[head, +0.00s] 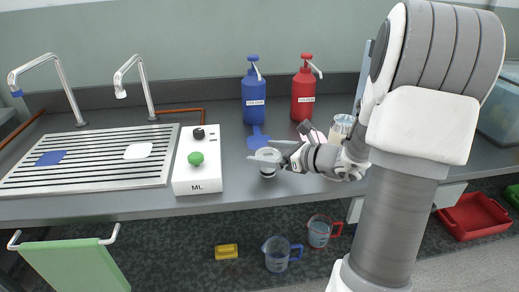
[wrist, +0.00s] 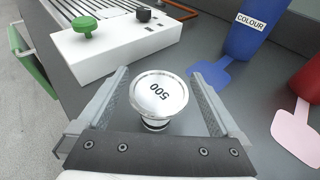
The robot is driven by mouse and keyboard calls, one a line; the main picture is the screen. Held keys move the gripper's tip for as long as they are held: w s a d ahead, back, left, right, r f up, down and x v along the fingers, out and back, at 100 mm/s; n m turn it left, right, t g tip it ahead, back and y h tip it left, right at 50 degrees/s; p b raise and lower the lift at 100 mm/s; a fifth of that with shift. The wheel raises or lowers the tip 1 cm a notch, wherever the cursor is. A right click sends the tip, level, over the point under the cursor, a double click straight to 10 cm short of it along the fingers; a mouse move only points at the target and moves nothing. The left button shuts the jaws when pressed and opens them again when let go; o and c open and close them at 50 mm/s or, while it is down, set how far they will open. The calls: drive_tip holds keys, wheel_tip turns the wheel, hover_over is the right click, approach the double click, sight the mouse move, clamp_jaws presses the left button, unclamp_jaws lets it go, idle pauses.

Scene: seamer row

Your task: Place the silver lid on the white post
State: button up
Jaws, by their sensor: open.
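A round silver lid-like disc marked "500" (wrist: 158,93) lies face up between my fingers in the wrist view. A dark ring and a narrower silver part show beneath it; whether it is the lid alone or sits on something, I cannot tell. In the head view it shows as a small silver round thing (head: 268,156) on the grey counter, right of the white box. My gripper (wrist: 158,76) is open, with one finger on each side of the disc and gaps visible between. I cannot make out a white post in either view.
The white "ML" box (head: 197,172) with green and black knobs stands to the left. A blue bottle (head: 254,100) and a red bottle (head: 303,95) stand behind, with a blue mat (head: 258,139) before the blue one. A jar (head: 341,127) is partly hidden by my arm.

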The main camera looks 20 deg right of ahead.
drive_tip(key=p+v, duration=0.2)
drive_tip(key=v, duration=0.7)
drive_tip(key=shift+s+d+r, duration=0.1)
drive_tip(key=shift+s, duration=0.1)
